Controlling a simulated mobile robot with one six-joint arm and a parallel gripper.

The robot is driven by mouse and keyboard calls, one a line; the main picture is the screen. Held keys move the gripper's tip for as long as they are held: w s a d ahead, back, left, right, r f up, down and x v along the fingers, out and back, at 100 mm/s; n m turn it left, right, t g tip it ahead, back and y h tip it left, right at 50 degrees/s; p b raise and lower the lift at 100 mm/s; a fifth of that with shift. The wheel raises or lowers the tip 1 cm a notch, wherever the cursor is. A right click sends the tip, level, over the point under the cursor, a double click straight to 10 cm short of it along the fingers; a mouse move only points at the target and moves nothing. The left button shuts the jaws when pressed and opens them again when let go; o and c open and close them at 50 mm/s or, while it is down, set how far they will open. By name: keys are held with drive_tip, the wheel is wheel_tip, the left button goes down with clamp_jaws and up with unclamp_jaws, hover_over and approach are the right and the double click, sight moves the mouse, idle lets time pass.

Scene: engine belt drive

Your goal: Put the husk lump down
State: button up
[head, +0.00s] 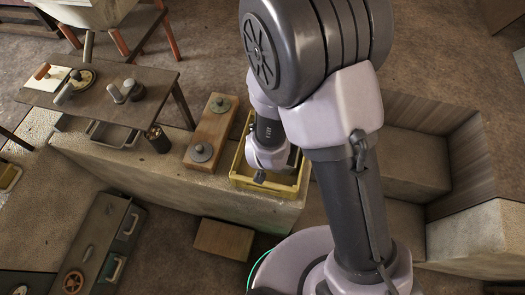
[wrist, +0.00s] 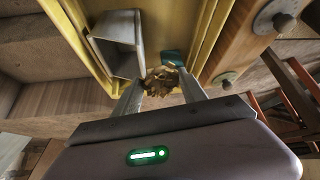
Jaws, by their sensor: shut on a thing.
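The husk lump (wrist: 162,80), a rough brown-gold clump, is between the two fingertips of my gripper (wrist: 160,88) in the wrist view. My gripper is shut on it. In the head view my gripper (head: 260,176) is over the yellow tray (head: 238,166) on the stone bench, and the lump cannot be made out there. The yellow tray also shows in the wrist view (wrist: 208,32), behind the lump. I cannot tell how high the lump is above the tray floor.
In the wrist view an open grey metal box (wrist: 118,42) and a small teal thing (wrist: 173,57) are at the tray. A wooden board with metal knobs (head: 212,128) lies left of the tray. A dark cup (head: 158,139) stands farther left, near a small table (head: 60,100).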

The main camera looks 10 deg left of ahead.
drive_tip(key=a+f+b, duration=0.1)
drive_tip(key=f, duration=0.3)
drive_tip(key=s+a+f+b, duration=0.1)
drive_tip(key=f, duration=0.2)
drive_tip(key=s+a+f+b, duration=0.1)
drive_tip(key=f+b, duration=0.1)
drive_tip(key=f, duration=0.2)
drive_tip(key=shift+s+a+f, duration=0.25)
drive_tip(key=shift+a+f, duration=0.05)
drive_tip(key=shift+a, duration=0.1)
drive_tip(key=o, duration=1)
drive_tip(key=shift+o, duration=0.2)
drive_tip(key=shift+r, duration=0.1)
